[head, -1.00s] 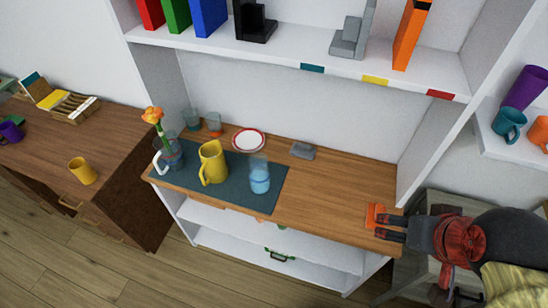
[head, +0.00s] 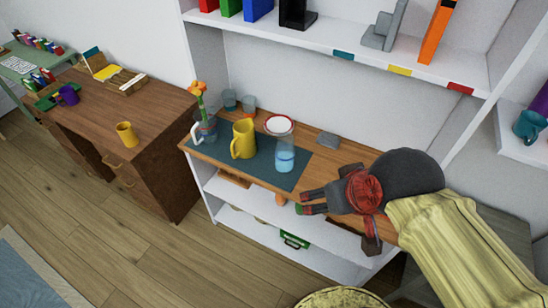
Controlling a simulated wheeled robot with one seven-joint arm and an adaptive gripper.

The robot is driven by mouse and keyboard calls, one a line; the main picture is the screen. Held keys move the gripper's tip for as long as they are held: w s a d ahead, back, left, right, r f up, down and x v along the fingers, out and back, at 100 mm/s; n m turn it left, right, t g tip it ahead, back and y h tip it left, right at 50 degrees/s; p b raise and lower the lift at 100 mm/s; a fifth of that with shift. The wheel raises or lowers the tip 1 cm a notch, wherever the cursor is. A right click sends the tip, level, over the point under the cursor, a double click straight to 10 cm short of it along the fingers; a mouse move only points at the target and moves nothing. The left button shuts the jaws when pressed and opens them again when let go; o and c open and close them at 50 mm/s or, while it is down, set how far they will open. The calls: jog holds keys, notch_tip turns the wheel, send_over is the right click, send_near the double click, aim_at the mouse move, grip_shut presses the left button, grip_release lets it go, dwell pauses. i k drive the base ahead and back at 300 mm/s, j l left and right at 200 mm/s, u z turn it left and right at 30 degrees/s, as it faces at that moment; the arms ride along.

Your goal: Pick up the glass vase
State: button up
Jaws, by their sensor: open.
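A clear glass vase (head: 208,132) holding an orange flower (head: 198,89) stands at the left end of the wooden counter. A white handle shows at its left side; I cannot tell whether it belongs to another cup. A tall clear glass (head: 285,159) with blue liquid stands upright on the dark mat, and could also be taken for a vase. My gripper (head: 305,203) is open and empty, over the counter's front edge. It points left, to the right of the tall glass and apart from it.
A yellow pitcher (head: 243,139) stands between the flower vase and the tall glass on the dark mat (head: 262,173). Two small glasses, a red-rimmed white plate (head: 279,125) and a grey block (head: 328,140) are behind. A shelf (head: 350,62) overhangs the counter.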

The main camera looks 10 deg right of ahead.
aim_at(284, 162)
jog(key=j+u, duration=0.15)
jog(key=j, duration=0.5)
jog(key=i+j+u, duration=0.15)
jog(key=j, duration=0.45)
